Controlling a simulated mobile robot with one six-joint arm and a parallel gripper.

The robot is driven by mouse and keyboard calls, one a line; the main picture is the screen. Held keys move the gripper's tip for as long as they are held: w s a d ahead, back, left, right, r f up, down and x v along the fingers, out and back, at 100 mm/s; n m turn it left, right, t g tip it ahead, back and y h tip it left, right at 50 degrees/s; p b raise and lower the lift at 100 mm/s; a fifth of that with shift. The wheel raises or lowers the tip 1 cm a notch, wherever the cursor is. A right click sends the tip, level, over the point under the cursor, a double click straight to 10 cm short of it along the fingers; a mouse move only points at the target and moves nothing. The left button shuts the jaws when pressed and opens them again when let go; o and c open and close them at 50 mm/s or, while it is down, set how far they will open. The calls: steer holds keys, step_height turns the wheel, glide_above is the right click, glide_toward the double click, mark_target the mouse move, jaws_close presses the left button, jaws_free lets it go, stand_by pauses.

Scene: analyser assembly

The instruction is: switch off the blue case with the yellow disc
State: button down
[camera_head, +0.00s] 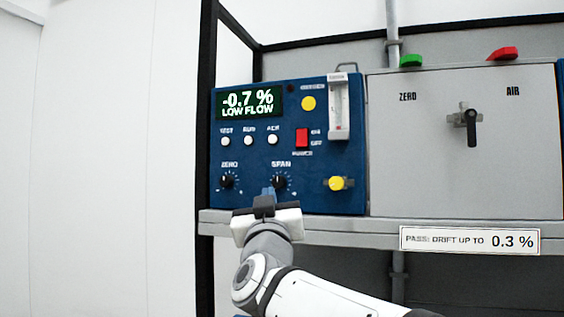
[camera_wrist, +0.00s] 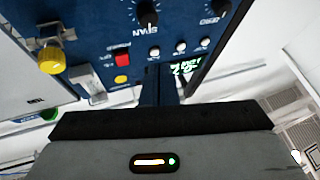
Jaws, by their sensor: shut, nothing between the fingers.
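My gripper (camera_head: 268,192) is shut and empty, in front of the case's lower part by the SPAN knob (camera_head: 281,182). In the wrist view its fingers (camera_wrist: 160,80) point at the case; contact cannot be told.
The ZERO knob (camera_head: 228,181), a yellow valve knob (camera_head: 338,184) and three white buttons (camera_head: 248,140) are on the same face. A flow tube (camera_head: 339,108) stands out at the upper right. A grey panel (camera_head: 425,165) with a black handle (camera_head: 471,121) adjoins it on the right.

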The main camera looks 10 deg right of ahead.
steer(key=shift+s+d+r+m+h+b, duration=0.15)
steer(key=shift+s+d+r+m+h, duration=0.25)
steer(key=shift+r+m+h, duration=0.85)
steer(key=shift+s+d+r+m+h+b, duration=0.1)
steer(key=shift+s+d+r+m+h, duration=0.5)
steer(key=shift+h, duration=1.2)
steer(key=shift+s+d+r+m+h+b, duration=0.15)
steer(key=shift+s+r+m+h, duration=0.3)
steer(key=shift+m+h, duration=0.95)
steer(key=shift+w+a+r, duration=0.1)
steer(key=shift+w, duration=0.05)
steer(key=p, duration=0.4)
glide_toward(303, 137)
step_height(303, 137, up, 4)
steer(key=w, duration=0.1)
steer(key=w+d, duration=0.1)
steer(key=w, duration=0.1)
steer(key=shift+w+d+n, duration=0.2)
steer(key=shift+d+n, duration=0.05)
steer(key=shift+w+d+f, duration=0.2)
steer(key=shift+w, duration=0.1)
